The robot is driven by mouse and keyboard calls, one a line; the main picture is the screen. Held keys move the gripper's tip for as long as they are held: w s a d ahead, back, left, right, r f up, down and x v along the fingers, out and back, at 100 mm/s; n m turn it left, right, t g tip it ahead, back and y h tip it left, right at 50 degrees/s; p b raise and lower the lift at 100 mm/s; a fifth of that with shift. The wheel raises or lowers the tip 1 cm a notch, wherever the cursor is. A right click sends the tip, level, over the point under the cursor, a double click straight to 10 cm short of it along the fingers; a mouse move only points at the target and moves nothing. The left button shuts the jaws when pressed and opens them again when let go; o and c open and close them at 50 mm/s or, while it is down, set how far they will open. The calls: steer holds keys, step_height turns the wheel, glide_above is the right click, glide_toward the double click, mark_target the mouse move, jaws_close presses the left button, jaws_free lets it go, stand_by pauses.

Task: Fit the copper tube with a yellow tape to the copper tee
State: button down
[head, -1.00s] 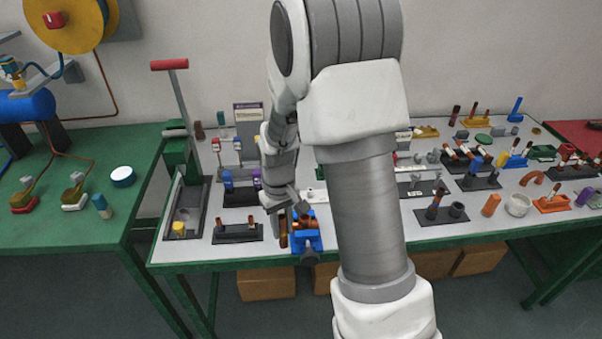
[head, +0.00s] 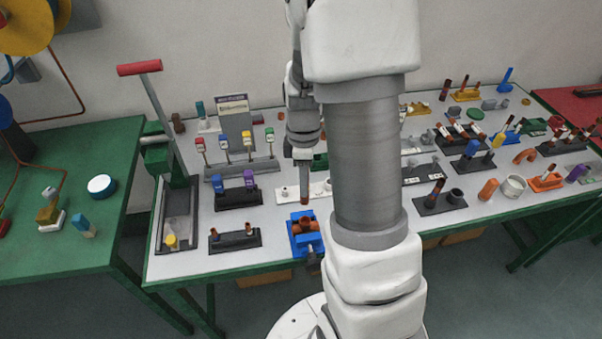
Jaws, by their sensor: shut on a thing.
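My gripper (head: 303,178) points down just above the blue vise (head: 313,243) at the table's front edge. It is shut on a slim copper-brown tube (head: 304,195), and only a short lower part of it shows. I cannot make out a yellow tape on it. A copper fitting (head: 305,224), which looks like the copper tee, sits in the vise jaws. The held tube is over or just behind this fitting. I cannot tell whether they touch.
A dark holder with short copper pieces (head: 235,239) stands left of the vise. Behind are a holder with blue and purple parts (head: 237,193) and a white block (head: 287,192). A red-handled lever tool (head: 170,150) stands at left. My arm hides the table's middle.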

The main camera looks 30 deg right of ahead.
mark_target(305, 203)
steer(key=shift+f, duration=0.1)
stand_by(0.3)
steer(key=shift+s+f+b, duration=0.15)
steer(key=shift+f+b, duration=1.15)
steer(key=shift+f, duration=0.1)
steer(key=shift+s+f+b, duration=0.1)
steer(key=shift+f+b, duration=1.2)
steer(key=shift+f, duration=0.1)
steer(key=shift+s+a+f+b, duration=0.1)
steer(key=shift+s+f+b, duration=0.05)
steer(key=shift+f+b, duration=1.4)
steer(key=c, duration=0.6)
jaws_free()
steer(key=shift+r, duration=0.1)
steer(key=r, duration=0.5)
steer(key=w+r+p, duration=0.1)
steer(key=r, duration=0.5)
steer(key=r+p, duration=0.1)
steer(key=r, duration=0.5)
steer(key=shift+w+d+r, duration=0.15)
steer(key=shift+w+d, duration=0.05)
